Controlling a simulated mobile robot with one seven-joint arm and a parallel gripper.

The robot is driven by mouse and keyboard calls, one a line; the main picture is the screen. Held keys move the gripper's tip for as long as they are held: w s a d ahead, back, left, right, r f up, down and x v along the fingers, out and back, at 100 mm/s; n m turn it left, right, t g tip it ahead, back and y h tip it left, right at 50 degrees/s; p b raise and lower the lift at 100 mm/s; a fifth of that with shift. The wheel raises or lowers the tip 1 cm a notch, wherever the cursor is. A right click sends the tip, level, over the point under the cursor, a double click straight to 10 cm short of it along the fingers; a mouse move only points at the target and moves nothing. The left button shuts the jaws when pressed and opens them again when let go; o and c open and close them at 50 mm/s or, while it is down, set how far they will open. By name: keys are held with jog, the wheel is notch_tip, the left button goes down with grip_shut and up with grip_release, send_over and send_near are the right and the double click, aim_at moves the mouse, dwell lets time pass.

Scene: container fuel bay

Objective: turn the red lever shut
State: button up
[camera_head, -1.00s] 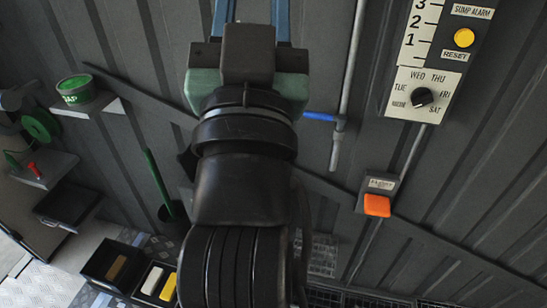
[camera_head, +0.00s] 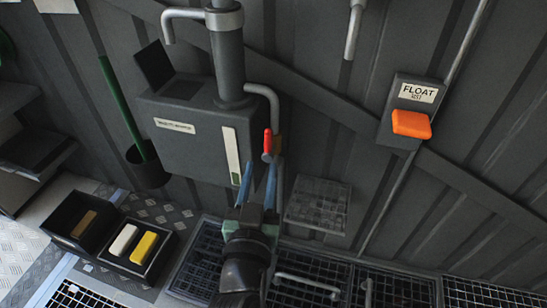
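The red lever (camera_head: 267,141) is a short handle standing upright, on the thin pipe at the right side of a grey tank. A small brass-coloured part shows just right of it. My gripper (camera_head: 260,172) is below it, with two blue fingers spread apart and pointing up toward it. The fingertips lie just under the lever's lower end in the picture. The gap between them looks empty. I cannot tell how far in depth the fingers are from the lever, and no contact shows.
The grey tank (camera_head: 190,150) stands left of the lever. A mesh shelf (camera_head: 318,204) is close on the right. Floor gratings (camera_head: 395,290) lie below. A FLOAT box with an orange switch (camera_head: 411,123) is on the wall. Dark trays (camera_head: 84,217) sit lower left.

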aim_at(268, 143)
jog(key=w+f, duration=0.1)
jog(key=w, duration=0.3)
jog(key=w+d+f+b, duration=0.1)
jog(key=w, duration=0.3)
jog(key=w+b, duration=0.1)
jog(key=w, duration=0.3)
jog(key=shift+w+d+f, duration=0.3)
jog(key=shift+w+f, duration=0.05)
jog(key=shift+f, duration=0.05)
grip_shut()
dwell(1.1)
